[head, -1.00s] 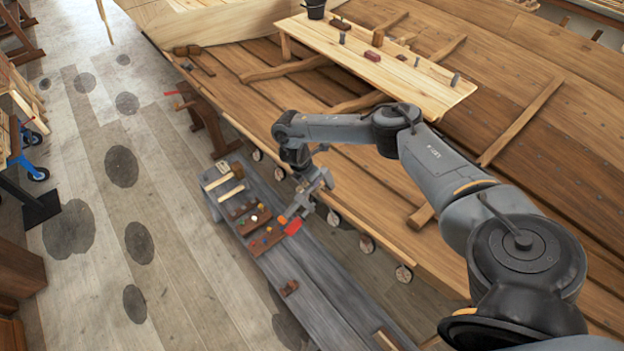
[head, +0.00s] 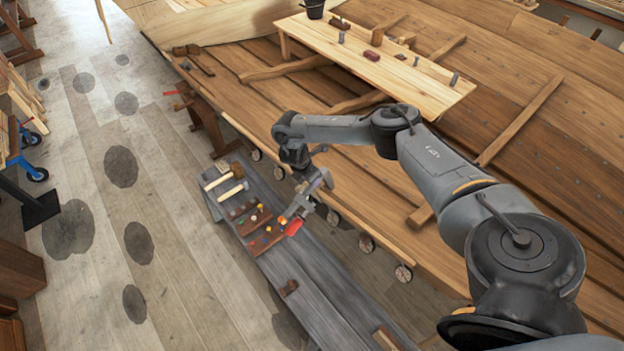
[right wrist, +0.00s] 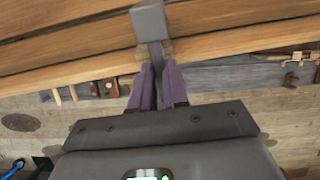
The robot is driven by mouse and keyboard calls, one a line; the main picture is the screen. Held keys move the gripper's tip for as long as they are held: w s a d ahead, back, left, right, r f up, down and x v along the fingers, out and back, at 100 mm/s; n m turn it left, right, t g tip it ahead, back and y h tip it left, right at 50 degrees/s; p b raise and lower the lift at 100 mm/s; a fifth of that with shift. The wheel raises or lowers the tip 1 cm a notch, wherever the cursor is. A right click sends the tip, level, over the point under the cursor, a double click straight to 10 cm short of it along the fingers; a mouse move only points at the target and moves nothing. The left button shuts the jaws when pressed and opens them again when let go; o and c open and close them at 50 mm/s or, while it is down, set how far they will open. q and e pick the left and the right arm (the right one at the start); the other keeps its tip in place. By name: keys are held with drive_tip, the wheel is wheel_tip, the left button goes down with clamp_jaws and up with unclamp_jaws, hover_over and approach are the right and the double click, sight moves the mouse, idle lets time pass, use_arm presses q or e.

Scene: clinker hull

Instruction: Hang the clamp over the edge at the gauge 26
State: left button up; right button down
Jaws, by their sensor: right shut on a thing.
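My right gripper (right wrist: 158,85) has purple fingers shut on the clamp (right wrist: 149,22), a grey bar with a square head. A small wood-coloured block shows beside its stem. In the right wrist view the clamp overlaps the hull's plank edge (right wrist: 240,42); I cannot tell whether it touches. In the head view the right gripper (head: 314,187) is beside the hull edge (head: 395,247), above the gap between hull and grey bench. Round pale gauges hang along that edge, one (head: 333,217) near the gripper; their numbers are too small to read. My left gripper is not in view.
A plank table (head: 420,90) with small blocks and a dark bucket (head: 314,8) stands inside the hull. The floor at left is mostly open.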

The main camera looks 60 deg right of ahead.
drive_tip(key=shift+a, duration=0.1)
drive_tip(key=c, duration=1.1)
unclamp_jaws()
drive_tip(key=shift+w+a, duration=0.1)
drive_tip(key=shift+o, duration=0.2)
drive_tip(key=shift+a+r, duration=0.1)
drive_tip(key=shift+r, duration=0.25)
drive_tip(key=p+v, duration=0.4)
drive_tip(key=v, duration=0.6)
drive_tip(key=shift+p, duration=0.3)
